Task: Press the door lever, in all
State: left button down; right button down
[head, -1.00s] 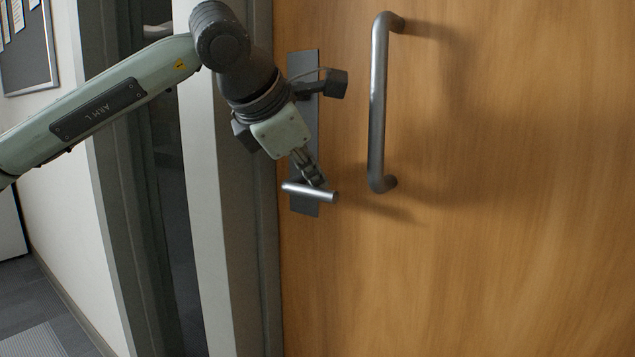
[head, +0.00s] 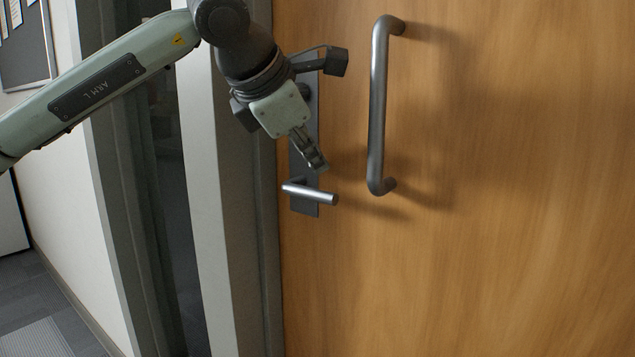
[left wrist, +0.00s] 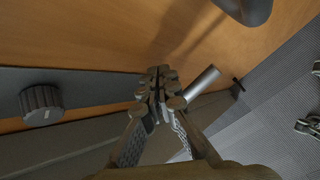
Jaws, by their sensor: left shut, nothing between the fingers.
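The door lever (head: 311,193) is a short silver bar on a dark upright plate (head: 307,130) near the left edge of the wooden door. It slopes slightly down to the right. It also shows in the left wrist view (left wrist: 204,82), partly hidden behind my fingers. My left gripper (head: 318,164) is shut and empty, its fingertips a little above the lever with a visible gap in the head view. In the left wrist view the closed fingers (left wrist: 158,90) fill the middle. My right gripper is in neither view.
A long vertical pull handle (head: 377,110) stands out from the door (head: 500,200), right of the plate. The grey door frame (head: 262,250) is close on the left. A dark round knob (left wrist: 41,103) sits on the plate. A notice board (head: 28,50) hangs at upper left.

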pick_arm(q)
jog(key=shift+r+p, duration=1.45)
jog(key=shift+r, duration=1.1)
